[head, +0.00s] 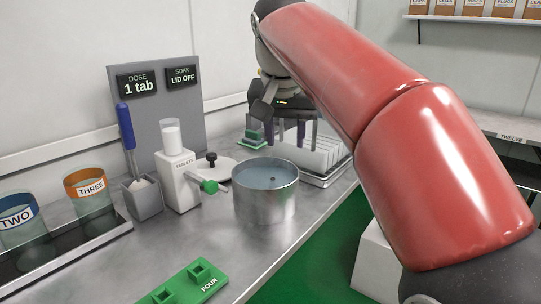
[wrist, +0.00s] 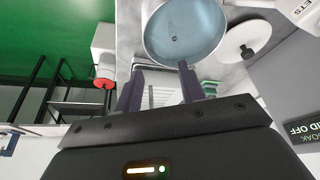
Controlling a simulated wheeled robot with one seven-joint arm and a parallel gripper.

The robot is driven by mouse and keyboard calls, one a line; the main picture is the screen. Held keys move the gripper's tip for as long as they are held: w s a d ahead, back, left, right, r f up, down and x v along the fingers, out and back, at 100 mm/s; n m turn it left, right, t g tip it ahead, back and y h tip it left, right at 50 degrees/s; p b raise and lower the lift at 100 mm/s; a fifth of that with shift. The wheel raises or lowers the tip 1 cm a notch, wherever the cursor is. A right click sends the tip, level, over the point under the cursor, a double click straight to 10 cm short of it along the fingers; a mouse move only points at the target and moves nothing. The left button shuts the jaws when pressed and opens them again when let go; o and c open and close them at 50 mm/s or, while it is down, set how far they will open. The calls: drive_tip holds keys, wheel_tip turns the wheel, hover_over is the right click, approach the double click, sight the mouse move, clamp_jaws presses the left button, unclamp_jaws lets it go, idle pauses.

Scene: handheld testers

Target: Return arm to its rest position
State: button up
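My red arm reaches from the right foreground of the head view toward the back of the bench. My gripper (head: 285,137) is above the back of the bench, beyond the metal pot (head: 264,205). In the wrist view its two purple fingers (wrist: 158,80) stand apart with nothing held between them. The pot is open and holds bluish liquid with a small dark spot in it. It also shows in the wrist view (wrist: 150,50). A white rack (head: 318,158) with upright slots stands on a tray behind the pot, partly hidden by my arm.
A white tablet dispenser (head: 180,182), a grey holder (head: 146,203) with a blue-handled tool, and a round lid (head: 222,166) with a black knob stand left of the pot. Labelled jars (head: 90,190) are farther left. A green block (head: 183,286) lies at the front edge.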

drive_tip(key=s+d+f+n, duration=0.1)
drive_tip(key=s+d+f, duration=0.8)
drive_tip(key=s, duration=0.1)
drive_tip(key=s+d+f+t, duration=0.1)
drive_tip(key=s+d+f, duration=0.3)
drive_tip(key=s+f, duration=0.7)
wheel_tip(320, 180, down, 4)
drive_tip(key=shift+s+d+r+n+y, duration=0.1)
drive_tip(key=shift+s+d+n+y, duration=0.1)
drive_tip(key=shift+s+n+y, duration=0.15)
